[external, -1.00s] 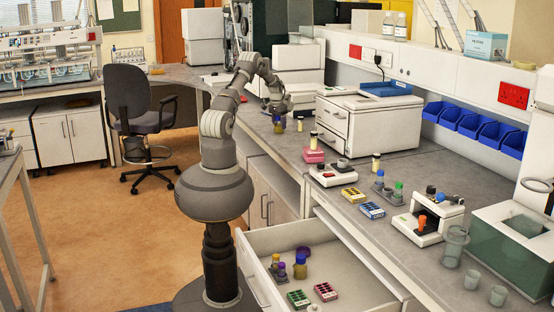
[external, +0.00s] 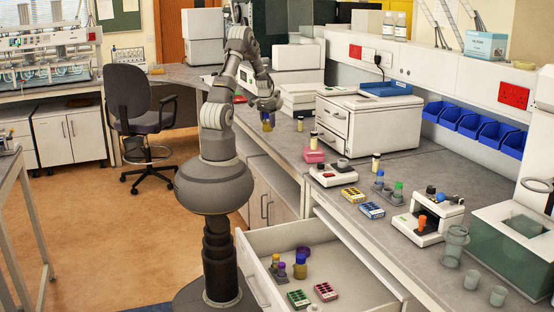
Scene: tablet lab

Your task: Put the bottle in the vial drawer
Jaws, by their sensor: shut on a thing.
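My gripper (external: 267,110) is shut on a small bottle (external: 267,125) that shows a blue part above an amber part. It holds the bottle up near the left edge of the bench, beside the far part of the worktop; the fingertips are too small to make out well. The vial drawer (external: 262,240) stands open at the bottom, in front of the bench. In it are an amber bottle (external: 300,270) with a blue cap, purple-capped vials (external: 275,262), a purple round item (external: 303,250), a green rack (external: 298,299) and a red rack (external: 325,291).
The bench (external: 290,139) carries a white boxy machine (external: 375,125), a pink block (external: 314,156), yellow (external: 353,193) and blue (external: 372,210) racks and a white microscope-like device (external: 425,220). The drawer's right part is bare. A chair (external: 135,110) stands at the left.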

